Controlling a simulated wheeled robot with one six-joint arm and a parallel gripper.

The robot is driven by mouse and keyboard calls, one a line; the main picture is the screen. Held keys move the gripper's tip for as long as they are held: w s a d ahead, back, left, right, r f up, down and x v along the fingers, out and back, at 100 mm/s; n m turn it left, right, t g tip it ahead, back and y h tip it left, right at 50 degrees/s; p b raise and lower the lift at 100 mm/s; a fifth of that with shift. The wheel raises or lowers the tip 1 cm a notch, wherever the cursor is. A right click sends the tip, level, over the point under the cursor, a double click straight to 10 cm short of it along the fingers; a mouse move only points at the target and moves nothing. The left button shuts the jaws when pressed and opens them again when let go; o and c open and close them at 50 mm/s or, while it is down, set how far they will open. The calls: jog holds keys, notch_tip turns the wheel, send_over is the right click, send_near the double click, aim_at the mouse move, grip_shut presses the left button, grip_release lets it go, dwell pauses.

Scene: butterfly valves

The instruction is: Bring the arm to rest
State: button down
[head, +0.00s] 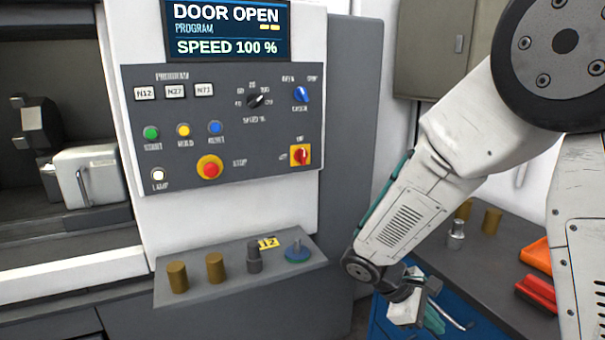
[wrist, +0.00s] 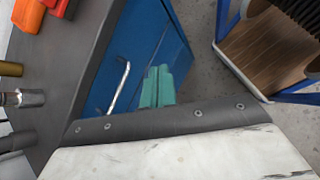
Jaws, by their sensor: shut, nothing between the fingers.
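My gripper (head: 434,318) hangs at the lower end of my white arm, right of the machine's shelf and in front of a blue cabinet. Its teal fingers also show in the wrist view (wrist: 157,86), side by side and closed, with nothing between them. The fingers point away from the wrist towards the blue cabinet (wrist: 133,60) and the grey floor. My forearm slopes down to the left from the large dark joint at the upper right. Part of the gripper is hidden behind the wrist in the head view.
The machine's control panel (head: 225,125) stands left of my arm, its screen reading DOOR OPEN. Its shelf (head: 200,287) bears brass and grey cylinders and a blue-green disc. A dark worktop (head: 478,268) with cylinders, an orange bin (head: 535,256) and a red bin (head: 537,291) lies right.

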jog(key=s+r+m+t+y, duration=0.3)
jog(key=s+r+m+y, duration=0.6)
jog(key=s+r, duration=0.8)
jog(key=shift+s+r+m, duration=0.3)
jog(key=shift+s+m, duration=0.8)
jog(key=shift+m, duration=0.1)
